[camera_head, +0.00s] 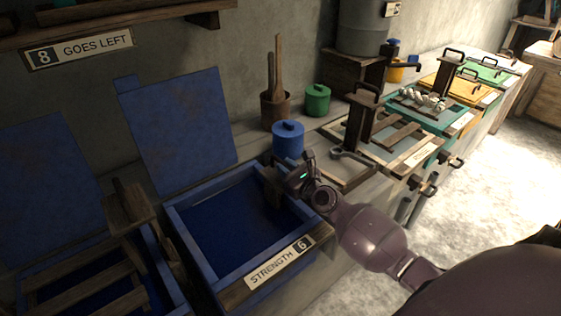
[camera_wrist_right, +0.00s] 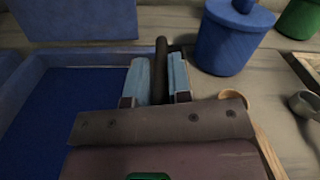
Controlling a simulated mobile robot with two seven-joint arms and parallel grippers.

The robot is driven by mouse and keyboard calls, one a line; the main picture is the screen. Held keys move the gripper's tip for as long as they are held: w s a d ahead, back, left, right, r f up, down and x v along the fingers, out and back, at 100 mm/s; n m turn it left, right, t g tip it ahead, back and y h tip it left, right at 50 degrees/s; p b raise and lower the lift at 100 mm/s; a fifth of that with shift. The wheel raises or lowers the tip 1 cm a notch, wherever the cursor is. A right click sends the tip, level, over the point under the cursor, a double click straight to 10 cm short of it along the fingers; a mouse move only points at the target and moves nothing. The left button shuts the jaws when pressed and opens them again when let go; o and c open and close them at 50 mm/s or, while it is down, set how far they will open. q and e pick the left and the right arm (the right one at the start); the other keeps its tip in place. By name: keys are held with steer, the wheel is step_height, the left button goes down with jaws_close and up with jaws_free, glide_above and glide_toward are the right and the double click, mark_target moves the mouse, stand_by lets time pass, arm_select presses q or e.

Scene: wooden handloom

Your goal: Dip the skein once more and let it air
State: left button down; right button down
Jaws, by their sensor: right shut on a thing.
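My right gripper (camera_head: 303,172) is at the back right corner of the open blue vat labelled STRENGTH 6 (camera_head: 180,230). In the right wrist view its pale blue fingers (camera_wrist_right: 160,80) are shut on a dark bar (camera_wrist_right: 161,62). A brown wooden piece (camera_head: 272,188) stands at the vat's right side, just left of the gripper; I cannot tell whether it joins the bar. Dark blue dye (camera_head: 235,228) fills the vat and I see no skein in it. White twisted bundles (camera_head: 425,98) lie on a teal vat farther right. My left gripper is not in view.
A blue lidded jar (camera_head: 288,140) stands close behind the gripper, with a green jar (camera_head: 317,100) beyond. A grey ring-ended tool (camera_head: 350,155) lies to the right. A vat with a wooden frame (camera_head: 90,288) is at left. A raised blue lid (camera_head: 178,130) stands behind the open vat.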

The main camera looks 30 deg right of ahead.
steer(key=f+b, duration=0.1)
steer(key=f, duration=0.1)
steer(key=f+b, duration=0.1)
steer(key=f, duration=0.1)
steer(key=shift+s+d, duration=0.1)
steer(key=shift+d, duration=0.1)
steer(key=shift+f, duration=0.2)
steer(key=shift+b, duration=0.4)
steer(key=c, duration=1.1)
jaws_free()
steer(key=shift+d+f, duration=0.1)
steer(key=shift+f, duration=0.05)
steer(key=shift+r, duration=0.2)
